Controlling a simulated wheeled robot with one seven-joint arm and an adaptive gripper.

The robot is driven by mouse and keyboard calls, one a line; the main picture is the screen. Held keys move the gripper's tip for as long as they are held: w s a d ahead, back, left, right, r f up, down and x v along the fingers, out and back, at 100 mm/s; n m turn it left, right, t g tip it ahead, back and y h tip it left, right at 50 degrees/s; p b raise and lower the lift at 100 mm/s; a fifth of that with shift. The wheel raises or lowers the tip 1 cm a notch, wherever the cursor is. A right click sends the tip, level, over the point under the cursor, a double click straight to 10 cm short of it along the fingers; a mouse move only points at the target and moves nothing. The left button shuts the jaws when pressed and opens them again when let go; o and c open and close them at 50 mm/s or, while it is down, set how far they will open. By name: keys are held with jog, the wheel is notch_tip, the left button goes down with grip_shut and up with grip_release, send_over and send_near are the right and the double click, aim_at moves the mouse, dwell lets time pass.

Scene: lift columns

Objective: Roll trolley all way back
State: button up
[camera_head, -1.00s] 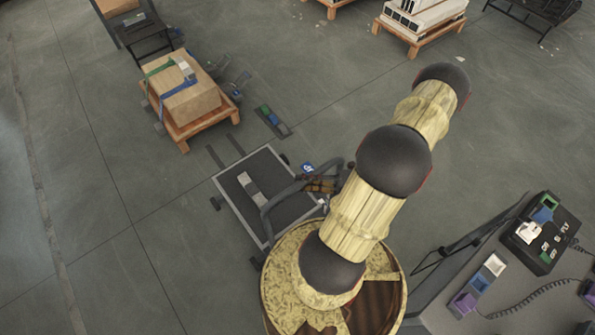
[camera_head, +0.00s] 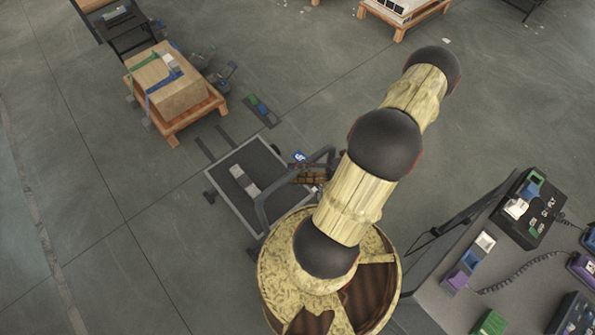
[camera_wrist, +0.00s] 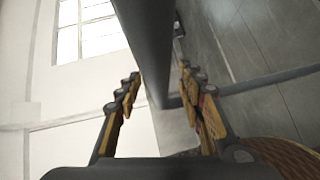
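The trolley (camera_head: 219,186) is a low platform cart with a dark deck and a pale frame, left of my arm in the head view. Its grey tubular handle (camera_head: 262,203) rises on the side nearest me. In the wrist view, a thick dark bar (camera_wrist: 150,35), seemingly the handle, runs between the fingers. My gripper (camera_wrist: 160,72) has yellow and black fingers standing apart, one on each side of the bar. Gaps show beside the bar, so it looks open and unclosed on it. In the head view my gripper (camera_head: 308,176) is small and partly hidden at the handle.
A strapped carton (camera_head: 180,97) sits on a wooden pallet (camera_head: 190,120) beyond the trolley. A dark strip with coloured blocks (camera_head: 261,111) lies on the floor nearby. A grey table (camera_head: 437,302) with devices stands at right. Floor left of the trolley is clear.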

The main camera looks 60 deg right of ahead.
jog(key=shift+s+d, duration=0.1)
jog(key=v, duration=1.2)
dwell(0.4)
